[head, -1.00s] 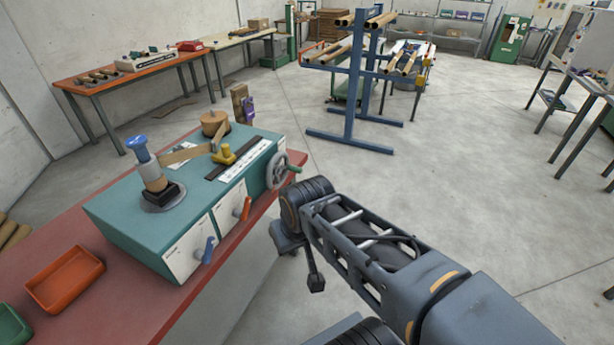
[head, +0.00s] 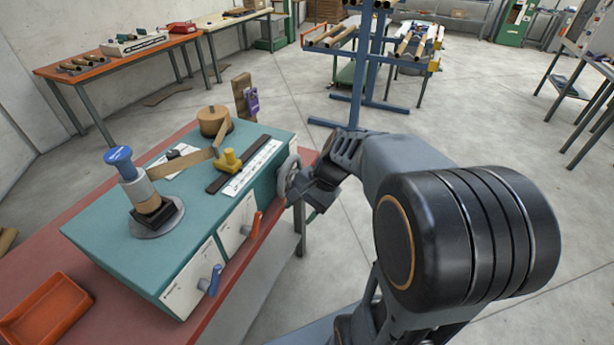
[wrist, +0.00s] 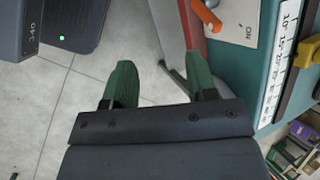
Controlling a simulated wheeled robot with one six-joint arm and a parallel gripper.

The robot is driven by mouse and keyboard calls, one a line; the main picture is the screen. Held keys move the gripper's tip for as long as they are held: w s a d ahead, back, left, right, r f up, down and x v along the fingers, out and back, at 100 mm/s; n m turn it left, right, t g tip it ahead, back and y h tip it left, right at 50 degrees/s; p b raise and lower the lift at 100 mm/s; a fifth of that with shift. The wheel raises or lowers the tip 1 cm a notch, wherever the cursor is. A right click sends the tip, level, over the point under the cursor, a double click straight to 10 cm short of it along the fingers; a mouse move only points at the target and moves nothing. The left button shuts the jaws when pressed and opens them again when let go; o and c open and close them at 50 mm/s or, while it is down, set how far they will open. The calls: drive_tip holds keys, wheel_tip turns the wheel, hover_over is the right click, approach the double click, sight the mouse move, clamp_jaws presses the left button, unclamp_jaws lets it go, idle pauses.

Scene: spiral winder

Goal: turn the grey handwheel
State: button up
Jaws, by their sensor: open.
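The grey handwheel (head: 288,176) is on the right end of the teal winder (head: 110,240) in the head view. My gripper (head: 312,192) is just right of the wheel there, partly overlapping it in the picture. I cannot tell from this view whether they touch. In the wrist view my gripper (wrist: 158,72) has its two green fingers spread apart with nothing between them. The winder's front and orange lever (wrist: 207,16) show beyond the right finger.
The winder stands on a red-topped bench (head: 228,300). An orange lever (head: 256,224) and a blue lever (head: 211,280) stick out from its front. A blue rack (head: 357,90) with tubes stands behind. Open floor lies to the right.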

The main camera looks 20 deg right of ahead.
drive_tip(key=w+d+f+m+t+y+b, duration=0.1)
drive_tip(key=w+d+f+m+t+y, duration=0.1)
drive_tip(key=w+d+f+m+t, duration=0.4)
drive_tip(key=w+d+f+m+t+y+b, duration=0.1)
drive_tip(key=w+d+f+m+t+y, duration=0.15)
drive_tip(key=d+m, duration=0.55)
drive_tip(key=w+d+f+m+t+y+b, duration=0.1)
drive_tip(key=w+d+f+m+t+y, duration=0.1)
drive_tip(key=w+d+f+m+t, duration=0.35)
drive_tip(key=shift+m+g+h, duration=0.25)
drive_tip(key=shift+m+g, duration=0.55)
drive_tip(key=shift+m, duration=0.15)
drive_tip(key=x, duration=0.8)
drive_tip(key=p+x, duration=0.1)
drive_tip(key=x, duration=0.3)
drive_tip(key=shift+w+d+r, duration=0.3)
drive_tip(key=shift+w+d, duration=0.1)
clamp_jaws()
